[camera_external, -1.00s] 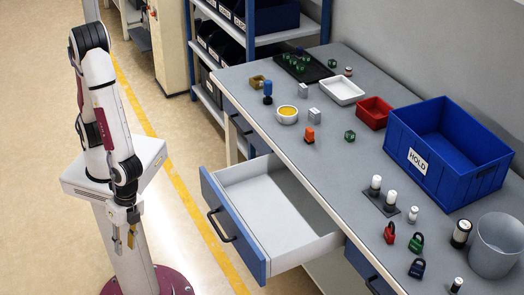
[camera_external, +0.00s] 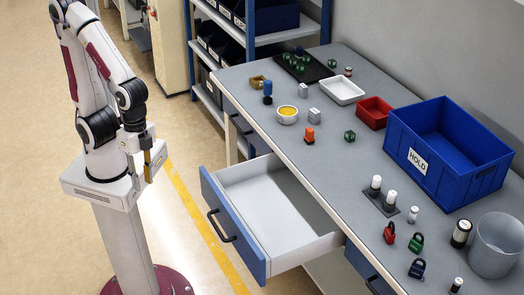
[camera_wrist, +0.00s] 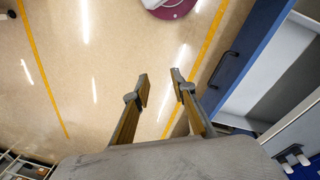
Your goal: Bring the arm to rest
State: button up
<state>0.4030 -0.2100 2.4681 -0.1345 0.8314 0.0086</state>
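My gripper (camera_external: 142,176) hangs pointing down beside my pedestal in the external view, left of the workbench and clear of it. In the wrist view my gripper (camera_wrist: 162,84) shows its two fingers apart with only floor between them, so it is open and empty. My arm is folded above its base, with the elbow high at the upper left.
An open, empty drawer (camera_external: 238,179) juts from the workbench (camera_external: 330,200) toward my arm. It also shows at the right in the wrist view (camera_wrist: 232,68). A blue HOLD bin (camera_external: 412,152) and several small items stand on the bench. Floor around my gripper is clear.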

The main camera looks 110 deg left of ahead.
jog(key=a+r+n+t+y, duration=0.1)
jog(key=a+r+n+t, duration=0.2)
jog(key=a+r, duration=0.8)
jog(key=shift+a+r+n+t, duration=0.15)
jog(key=shift+a+n+t, duration=0.25)
jog(key=shift+a+t, duration=0.55)
